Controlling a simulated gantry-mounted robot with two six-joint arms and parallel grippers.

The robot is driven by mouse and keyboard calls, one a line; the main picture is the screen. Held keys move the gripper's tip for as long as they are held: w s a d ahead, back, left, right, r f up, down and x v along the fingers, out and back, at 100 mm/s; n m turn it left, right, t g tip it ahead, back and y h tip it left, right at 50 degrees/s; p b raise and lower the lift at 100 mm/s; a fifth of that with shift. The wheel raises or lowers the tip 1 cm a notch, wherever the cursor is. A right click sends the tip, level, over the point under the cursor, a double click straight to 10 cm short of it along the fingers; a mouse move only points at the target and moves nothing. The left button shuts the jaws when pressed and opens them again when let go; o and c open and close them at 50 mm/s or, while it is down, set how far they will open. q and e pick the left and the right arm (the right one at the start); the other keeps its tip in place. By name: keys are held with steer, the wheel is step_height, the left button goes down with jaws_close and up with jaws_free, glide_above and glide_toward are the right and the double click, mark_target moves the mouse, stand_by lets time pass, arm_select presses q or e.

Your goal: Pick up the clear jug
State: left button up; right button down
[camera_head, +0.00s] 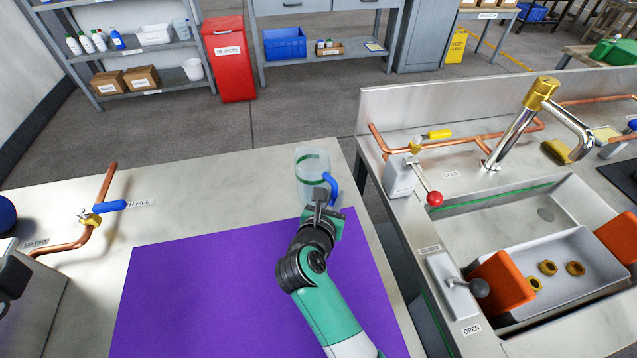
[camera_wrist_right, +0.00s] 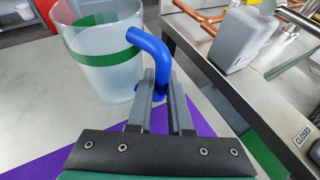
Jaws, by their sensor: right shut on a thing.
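The clear jug (camera_head: 311,170) stands upright on the counter just beyond the purple mat, with a green band near its top and a blue handle (camera_head: 333,186) on its right side. In the right wrist view the jug (camera_wrist_right: 105,65) is at the upper left, and its blue handle (camera_wrist_right: 155,50) curves down to my fingers. My right gripper (camera_head: 322,198) is shut on the lower part of the handle; its fingertips show in the right wrist view (camera_wrist_right: 160,90). I cannot tell whether the jug's base touches the counter. My left gripper is not in view.
The purple mat (camera_head: 240,290) lies flat and bare. A copper pipe with a blue-handled valve (camera_head: 110,206) is at the left. At the right are a grey box with a red-knobbed lever (camera_head: 402,175), a tap (camera_head: 535,110) and a sink holding a grey tray (camera_head: 560,250).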

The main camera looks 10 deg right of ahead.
mark_target(335, 186)
steer(key=shift+r, duration=0.1)
steer(key=shift+r+p, duration=0.3)
steer(key=shift+p, duration=0.05)
steer(key=r+p, duration=0.2)
steer(key=s+r+p, duration=0.1)
steer(key=r, duration=0.1)
steer(key=shift+a+r+p, duration=0.1)
steer(key=shift+r+p, duration=0.1)
steer(key=shift+p, duration=0.15)
steer(key=s+a+r+p, duration=0.2)
steer(key=s+r+p, duration=0.4)
steer(key=s, duration=0.6)
steer(key=shift+s+a+r+p, duration=0.35)
steer(key=shift+r+p, duration=0.05)
steer(key=shift+r, duration=0.5)
